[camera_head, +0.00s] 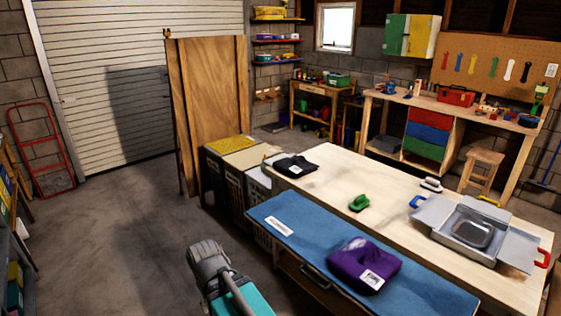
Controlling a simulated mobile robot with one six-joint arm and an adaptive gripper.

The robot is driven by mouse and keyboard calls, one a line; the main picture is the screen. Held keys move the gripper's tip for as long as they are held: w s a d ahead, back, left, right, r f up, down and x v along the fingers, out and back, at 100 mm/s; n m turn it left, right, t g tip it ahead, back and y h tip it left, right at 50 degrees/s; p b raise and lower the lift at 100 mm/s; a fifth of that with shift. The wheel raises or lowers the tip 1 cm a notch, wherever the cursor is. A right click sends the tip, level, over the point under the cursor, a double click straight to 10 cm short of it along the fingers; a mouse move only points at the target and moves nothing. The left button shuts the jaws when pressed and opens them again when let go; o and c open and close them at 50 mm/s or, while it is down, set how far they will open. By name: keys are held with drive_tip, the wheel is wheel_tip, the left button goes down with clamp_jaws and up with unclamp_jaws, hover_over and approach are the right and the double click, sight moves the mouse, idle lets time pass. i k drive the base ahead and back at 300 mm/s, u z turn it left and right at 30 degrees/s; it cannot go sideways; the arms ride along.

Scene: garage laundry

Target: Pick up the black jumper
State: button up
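A black folded garment (296,166), which looks like the black jumper, lies on the far left end of the long pale wooden table (400,205). A small pale mark shows on it. The lower part of my arm shows at the bottom of the view, grey and teal, left of the table and well short of the garment. My gripper's fingers cannot be made out, so I cannot tell whether it is open or shut.
A blue board (310,237) on the near side holds a purple folded garment (362,264). A green brush (359,203) and an open grey metal case (474,229) are on the table. Hampers (235,186) stand at its left end. The floor (120,240) at left is clear.

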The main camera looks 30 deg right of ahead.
sight(295, 165)
drive_tip(key=z, duration=0.05)
drive_tip(key=i, duration=1.5)
drive_tip(key=z, duration=0.45)
